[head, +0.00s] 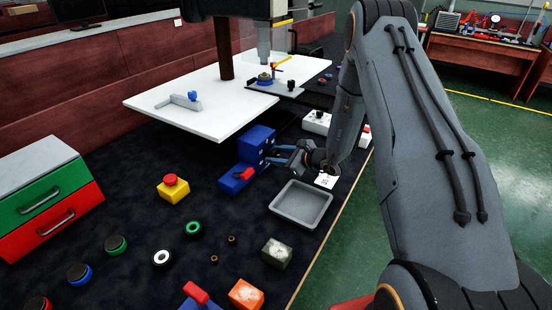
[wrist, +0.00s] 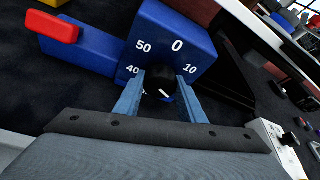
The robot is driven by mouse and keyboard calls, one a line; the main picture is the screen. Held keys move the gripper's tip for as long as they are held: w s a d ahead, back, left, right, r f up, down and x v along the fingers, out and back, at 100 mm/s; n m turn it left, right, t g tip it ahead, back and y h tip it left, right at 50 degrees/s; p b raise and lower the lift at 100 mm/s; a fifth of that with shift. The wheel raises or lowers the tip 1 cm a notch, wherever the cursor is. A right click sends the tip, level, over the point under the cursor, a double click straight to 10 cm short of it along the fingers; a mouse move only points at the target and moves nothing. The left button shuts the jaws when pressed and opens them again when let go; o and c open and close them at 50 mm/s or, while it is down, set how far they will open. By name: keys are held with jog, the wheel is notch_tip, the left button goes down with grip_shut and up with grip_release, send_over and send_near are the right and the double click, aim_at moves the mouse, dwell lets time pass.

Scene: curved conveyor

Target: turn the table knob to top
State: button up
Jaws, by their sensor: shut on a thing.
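The table knob (wrist: 160,80) is a dark round knob on the face of a blue box (wrist: 178,38) printed with 0, 50, 40 and 10. The 0 is at the top of the dial in the wrist view. The box also shows in the head view (head: 257,138), left of my gripper (head: 281,160). My gripper is shut on the knob, with one blue finger on each side of it. A small white mark shows on the knob's lower part. The fingers hide the lower dial. The knob cannot be made out in the head view.
A blue base with a red switch (head: 245,174) sits beside the box. A grey tray (head: 300,204) lies in front of my gripper. A white raised table top (head: 215,100) is behind. A yellow box with a red button (head: 173,188) stands to the left.

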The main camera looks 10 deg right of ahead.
jog(key=n+t+h+b, duration=0.1)
jog(key=n+b, duration=0.1)
jog(key=b, duration=0.1)
jog(key=shift+f, duration=0.2)
jog(key=shift+r+n+t+b, duration=0.1)
jog(key=shift+n+t+b, duration=0.5)
jog(key=shift+n+b, duration=0.5)
jog(key=o, duration=1)
jog(key=shift+o, duration=0.2)
jog(key=shift+s, duration=0.1)
jog(key=b+v, duration=0.1)
jog(key=v, duration=0.5)
jog(key=shift+s+d+r+b, duration=0.1)
jog(key=shift+s+b, duration=0.15)
jog(key=shift+b, duration=0.05)
jog(key=shift+s+d+r, duration=0.15)
jog(key=shift+s+d, duration=0.05)
jog(key=shift+s, duration=0.35)
